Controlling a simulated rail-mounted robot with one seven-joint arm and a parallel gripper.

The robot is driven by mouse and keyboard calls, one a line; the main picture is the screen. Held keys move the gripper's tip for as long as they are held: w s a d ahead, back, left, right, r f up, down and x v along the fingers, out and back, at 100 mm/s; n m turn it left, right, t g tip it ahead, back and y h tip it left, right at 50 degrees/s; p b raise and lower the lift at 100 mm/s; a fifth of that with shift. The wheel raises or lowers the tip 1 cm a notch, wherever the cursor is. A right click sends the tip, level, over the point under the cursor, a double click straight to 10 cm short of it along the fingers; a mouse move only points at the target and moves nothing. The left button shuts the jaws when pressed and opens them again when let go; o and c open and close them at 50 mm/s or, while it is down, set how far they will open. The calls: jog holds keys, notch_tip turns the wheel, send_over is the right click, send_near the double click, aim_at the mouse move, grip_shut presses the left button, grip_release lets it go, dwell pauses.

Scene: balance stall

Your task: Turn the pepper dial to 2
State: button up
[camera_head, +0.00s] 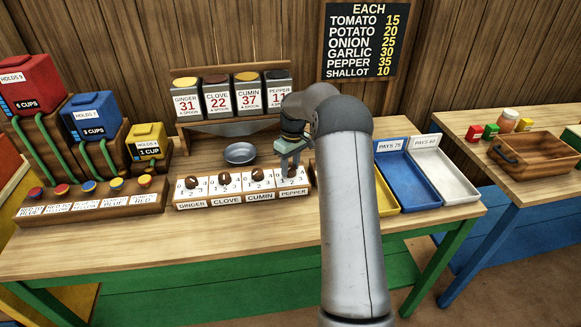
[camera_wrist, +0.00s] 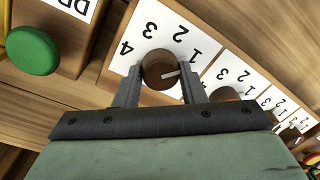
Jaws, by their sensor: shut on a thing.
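The pepper dial (camera_wrist: 158,70) is a round brown wooden knob with a white pointer line, on a white card numbered 1 to 4 in the wrist view. The pointer lies toward the right finger, and the nearest visible number is the 1. Any mark behind that finger is hidden. My gripper (camera_wrist: 160,84) is shut on the knob, one finger on each side; it also shows in the head view (camera_head: 290,163), coming down over the dial. The PEPPER label (camera_head: 294,192) is at the right end of the dial row.
The cumin (camera_head: 256,175), clove (camera_head: 225,178) and ginger (camera_head: 191,182) dials stand in a row to the left. A metal bowl (camera_head: 240,153) sits behind them. A green button (camera_wrist: 33,50) on a wooden block is close by. Blue (camera_head: 398,176) and white trays lie to the right.

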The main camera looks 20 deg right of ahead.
jog(key=n, duration=0.4)
jog(key=shift+w+r, duration=0.1)
jog(key=shift+a+n+h, duration=0.1)
jog(key=shift+n+h, duration=0.2)
jog(key=shift+n, duration=1.8)
jog(key=o, duration=1)
jog(key=r, duration=1.1)
jog(key=w+r+b, duration=0.1)
jog(key=r, duration=0.5)
jog(key=shift+w+d+r, duration=0.1)
jog(key=shift+d+r, duration=0.05)
jog(key=shift+d, duration=0.15)
